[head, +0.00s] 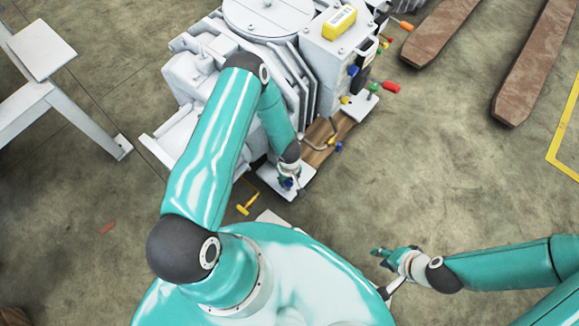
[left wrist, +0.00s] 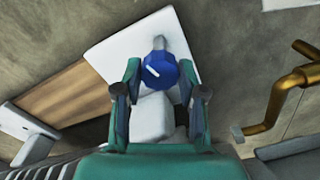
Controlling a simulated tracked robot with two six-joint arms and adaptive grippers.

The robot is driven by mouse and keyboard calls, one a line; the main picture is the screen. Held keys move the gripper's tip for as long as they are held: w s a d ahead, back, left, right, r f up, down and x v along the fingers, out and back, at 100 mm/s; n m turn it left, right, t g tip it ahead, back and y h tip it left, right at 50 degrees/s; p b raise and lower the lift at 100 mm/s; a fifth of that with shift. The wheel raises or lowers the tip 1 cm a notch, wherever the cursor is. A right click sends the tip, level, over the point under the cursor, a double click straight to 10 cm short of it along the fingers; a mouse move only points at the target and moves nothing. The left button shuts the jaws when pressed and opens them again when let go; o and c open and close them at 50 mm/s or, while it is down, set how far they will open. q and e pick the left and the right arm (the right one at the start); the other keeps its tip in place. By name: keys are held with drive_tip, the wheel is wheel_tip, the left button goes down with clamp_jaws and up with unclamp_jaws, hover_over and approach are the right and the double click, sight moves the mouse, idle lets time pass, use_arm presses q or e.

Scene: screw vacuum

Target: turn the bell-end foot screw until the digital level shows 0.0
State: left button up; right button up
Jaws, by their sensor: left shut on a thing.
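The foot screw with a blue knob (left wrist: 160,72) and a white pointer line stands over a pale foot plate (left wrist: 112,50). My left gripper (left wrist: 160,82) has one finger on each side of the knob and is shut on it. In the head view my left gripper (head: 288,180) is at the machine's near corner, mostly covering the knob. The yellow digital level (head: 340,22) lies on top of the grey machine; its display is too small to read. My right gripper (head: 383,255) hangs over bare floor at lower right; its finger opening is unclear.
The grey vacuum machine (head: 313,75) has coloured knobs and a red handle (head: 390,87) on its right side. A yellow-ended bent bar (head: 243,209) is left of my left gripper. Brown beams (head: 440,30) lie at upper right.

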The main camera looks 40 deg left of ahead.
use_arm(q)
drive_tip(key=o, duration=1.1)
drive_tip(key=shift+o, duration=0.2)
wheel_tip(320, 180, up, 12)
drive_tip(key=s+d+r+m+h, duration=0.45)
drive_tip(key=s+d+m, duration=0.5)
drive_tip(key=d, duration=0.25)
wheel_tip(320, 180, up, 32)
drive_tip(key=w+p, duration=0.1)
drive_tip(key=p, duration=3.1)
drive_tip(key=shift+t, duration=0.3)
